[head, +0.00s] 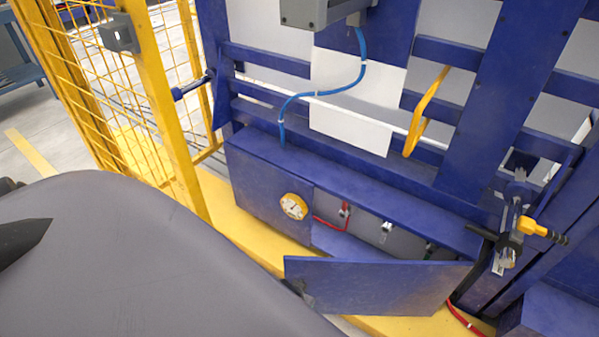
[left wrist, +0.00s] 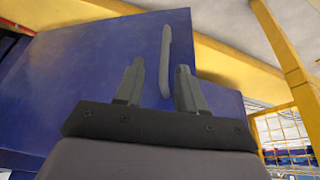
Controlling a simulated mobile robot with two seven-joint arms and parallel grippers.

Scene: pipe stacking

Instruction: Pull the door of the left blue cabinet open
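The blue cabinet's left front panel (head: 265,195) stands flush with the cabinet in the head view, behind my grey arm. A blue panel (left wrist: 90,65) with a long grey handle (left wrist: 166,55) fills much of the left wrist view. My left gripper (left wrist: 160,66) is open, with one finger on each side of the handle in that view. The handle reaches down between the fingers; I see no finger clearly touching it. My right gripper is not in view.
Another blue door (head: 375,285) hangs open at the cabinet's right side, over the yellow floor beam (head: 240,232). A round yellow gauge (head: 293,206) sits at the cabinet front. A yellow mesh fence (head: 165,115) stands at left. A blue hose (head: 325,93) hangs above.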

